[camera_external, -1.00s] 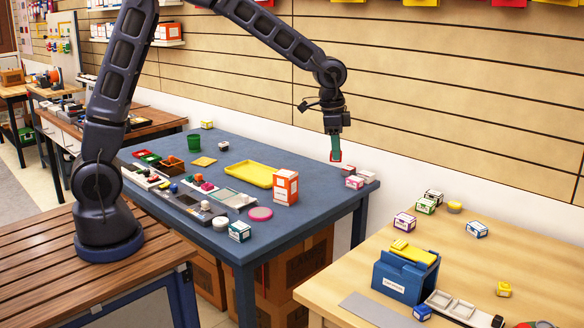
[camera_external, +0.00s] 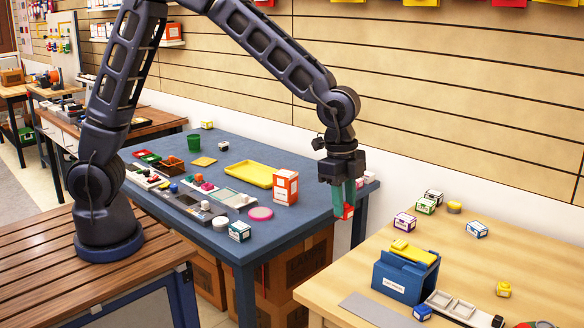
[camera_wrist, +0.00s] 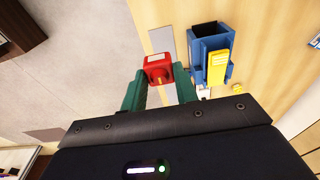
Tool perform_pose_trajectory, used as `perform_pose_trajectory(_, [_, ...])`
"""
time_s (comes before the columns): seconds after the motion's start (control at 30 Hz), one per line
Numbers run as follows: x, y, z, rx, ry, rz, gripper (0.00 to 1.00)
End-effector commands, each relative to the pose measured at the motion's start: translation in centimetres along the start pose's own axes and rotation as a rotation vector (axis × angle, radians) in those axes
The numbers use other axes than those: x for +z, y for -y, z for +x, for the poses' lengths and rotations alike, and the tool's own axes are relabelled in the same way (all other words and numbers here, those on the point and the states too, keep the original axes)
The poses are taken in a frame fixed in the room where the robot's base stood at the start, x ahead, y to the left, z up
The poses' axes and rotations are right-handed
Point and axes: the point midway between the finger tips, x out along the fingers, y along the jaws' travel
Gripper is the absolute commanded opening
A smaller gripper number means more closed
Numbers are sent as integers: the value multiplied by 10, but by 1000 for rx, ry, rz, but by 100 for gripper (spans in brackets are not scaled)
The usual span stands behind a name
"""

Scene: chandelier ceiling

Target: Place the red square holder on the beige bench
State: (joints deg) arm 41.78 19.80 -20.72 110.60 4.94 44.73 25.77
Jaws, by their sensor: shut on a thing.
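My gripper (camera_external: 343,200) is shut on the red square holder (camera_external: 348,211), which hangs between its green fingers near the right edge of the blue table. In the wrist view the red holder (camera_wrist: 158,66) sits between the fingertips of my gripper (camera_wrist: 159,78), with a pale label on it. The beige bench (camera_external: 461,259) is at the lower right, to the right of and nearer than my gripper. The bench also shows in the wrist view (camera_wrist: 268,50). The holder is in the air, apart from the bench.
On the bench are a blue bin (camera_external: 405,275) with a yellow piece on top, a grey plate (camera_external: 380,311), a white tray (camera_external: 451,305) and several small boxes. The blue table (camera_external: 290,225) carries a yellow tray (camera_external: 248,174) and an orange-white box (camera_external: 286,187). A gap separates table and bench.

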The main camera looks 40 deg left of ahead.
Motion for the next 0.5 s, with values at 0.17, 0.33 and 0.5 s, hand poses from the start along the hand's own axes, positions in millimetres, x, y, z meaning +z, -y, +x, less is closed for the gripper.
perform_pose_trajectory(0.17, [3, 0, 20, 1, 1, -1, 4])
perform_pose_trajectory(0.33, [7, -1, 48, 2, 4, 0, 4])
perform_pose_trajectory(0.5, [11, 0, 86, 3, 4, -2, 4])
